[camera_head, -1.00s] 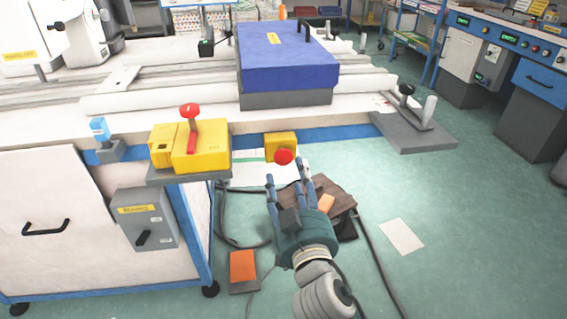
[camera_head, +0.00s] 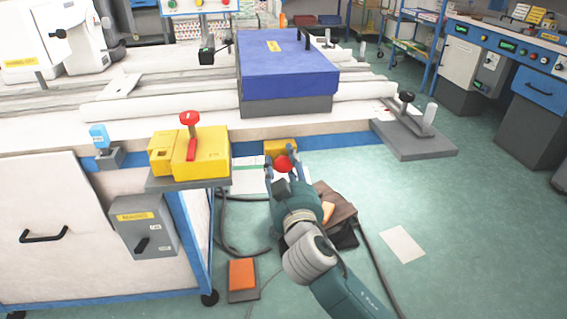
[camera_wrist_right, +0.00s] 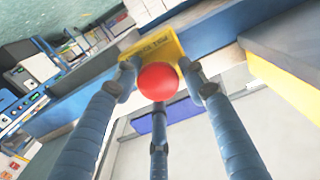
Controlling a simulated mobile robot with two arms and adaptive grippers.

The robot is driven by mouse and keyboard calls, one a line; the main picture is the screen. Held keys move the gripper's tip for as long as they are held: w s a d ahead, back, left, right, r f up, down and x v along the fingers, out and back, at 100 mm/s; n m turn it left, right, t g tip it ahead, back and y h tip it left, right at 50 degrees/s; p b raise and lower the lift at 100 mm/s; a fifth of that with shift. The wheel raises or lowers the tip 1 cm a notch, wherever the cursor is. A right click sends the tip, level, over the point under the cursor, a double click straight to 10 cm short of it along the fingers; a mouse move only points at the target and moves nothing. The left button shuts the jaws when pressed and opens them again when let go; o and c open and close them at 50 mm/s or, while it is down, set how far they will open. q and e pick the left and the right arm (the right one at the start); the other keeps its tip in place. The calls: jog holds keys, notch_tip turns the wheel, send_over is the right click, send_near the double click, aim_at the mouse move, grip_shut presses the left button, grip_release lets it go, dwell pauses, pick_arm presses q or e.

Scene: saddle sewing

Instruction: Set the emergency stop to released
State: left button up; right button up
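The emergency stop is a red mushroom button (camera_head: 283,163) on a yellow box (camera_head: 277,147), fixed to the blue front rail of the machine table. In the right wrist view the red button (camera_wrist_right: 157,82) lies between my fingertips, in front of the yellow box (camera_wrist_right: 152,50) with dark lettering. My right gripper (camera_head: 281,167) has its fingers spread around the button. In the wrist view the right gripper (camera_wrist_right: 158,85) appears open, with fingers beside the button; I cannot tell whether they touch it. My left gripper is not in view.
A yellow box with a red lever (camera_head: 190,140) stands on a grey shelf left of the button. A grey bracket with a black knob (camera_head: 412,135) stands to the right. A brown box (camera_head: 335,208), an orange pedal (camera_head: 243,273) and cables lie on the floor below.

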grip_shut()
jog(key=shift+s, duration=0.3)
jog(key=shift+s+r, duration=0.1)
jog(key=shift+s, duration=0.15)
jog(key=o, duration=0.5)
grip_release()
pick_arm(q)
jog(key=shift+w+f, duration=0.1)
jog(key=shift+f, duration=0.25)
pick_arm(e)
jog(key=shift+s+d, duration=0.1)
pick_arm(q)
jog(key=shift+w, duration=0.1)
pick_arm(e)
jog(key=shift+s, duration=0.4)
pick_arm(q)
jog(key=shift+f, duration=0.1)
pick_arm(e)
jog(key=s, duration=0.3)
jog(key=s+d, duration=0.1)
jog(key=s, duration=0.7)
jog(key=shift+d, duration=0.4)
